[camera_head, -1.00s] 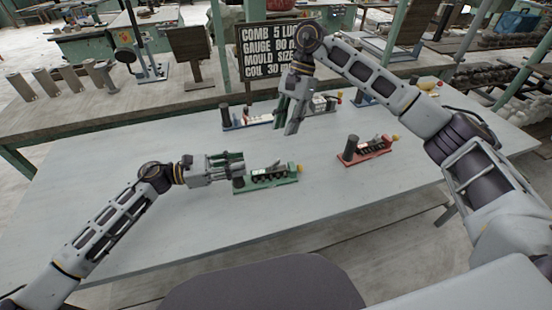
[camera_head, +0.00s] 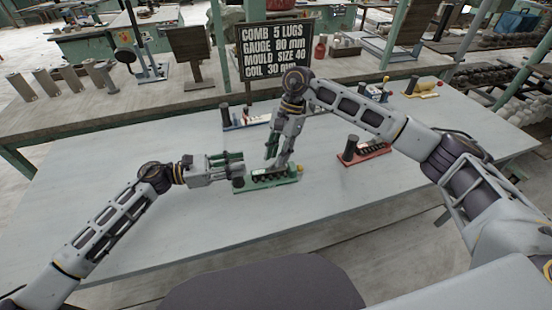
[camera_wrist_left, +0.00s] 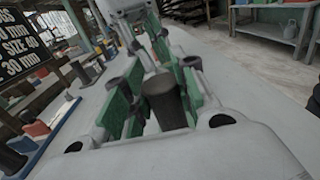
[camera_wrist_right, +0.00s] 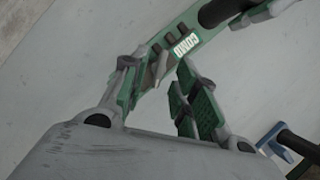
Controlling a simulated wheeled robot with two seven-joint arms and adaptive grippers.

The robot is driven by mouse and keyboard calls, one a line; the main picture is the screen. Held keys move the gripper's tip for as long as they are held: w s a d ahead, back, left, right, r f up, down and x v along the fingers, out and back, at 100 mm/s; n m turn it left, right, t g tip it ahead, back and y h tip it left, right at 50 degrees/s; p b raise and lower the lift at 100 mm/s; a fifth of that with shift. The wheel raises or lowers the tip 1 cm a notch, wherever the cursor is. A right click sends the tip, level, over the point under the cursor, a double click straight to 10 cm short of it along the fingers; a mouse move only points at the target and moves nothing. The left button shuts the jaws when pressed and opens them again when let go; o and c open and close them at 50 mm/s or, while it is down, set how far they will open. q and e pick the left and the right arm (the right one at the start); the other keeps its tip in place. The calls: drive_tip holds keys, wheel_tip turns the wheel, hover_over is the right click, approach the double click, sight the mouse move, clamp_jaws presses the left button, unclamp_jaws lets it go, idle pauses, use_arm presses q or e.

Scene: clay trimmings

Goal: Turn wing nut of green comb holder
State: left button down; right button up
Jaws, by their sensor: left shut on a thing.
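The green comb holder (camera_head: 272,182) lies on the grey table, with a dark upright post at its left end and a yellow knob (camera_head: 299,168) at its right end. My left gripper (camera_head: 240,166) is shut on the dark post, which stands between its green pads in the left wrist view (camera_wrist_left: 165,100). My right gripper (camera_head: 276,162) points down over the middle of the holder. In the right wrist view its fingers (camera_wrist_right: 165,80) are apart, near a small grey metal part (camera_wrist_right: 157,62) beside the COMB label. I cannot tell whether they touch this part, or if it is the wing nut.
A red comb holder (camera_head: 366,153) lies to the right, a blue one (camera_head: 246,121) behind, and a yellow one (camera_head: 421,91) at the back right. A black sign (camera_head: 276,50) with comb sizes stands at the back. The table front is clear.

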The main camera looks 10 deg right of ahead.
drive_tip(key=shift+x, duration=0.8)
drive_tip(key=shift+c, duration=0.2)
clamp_jaws()
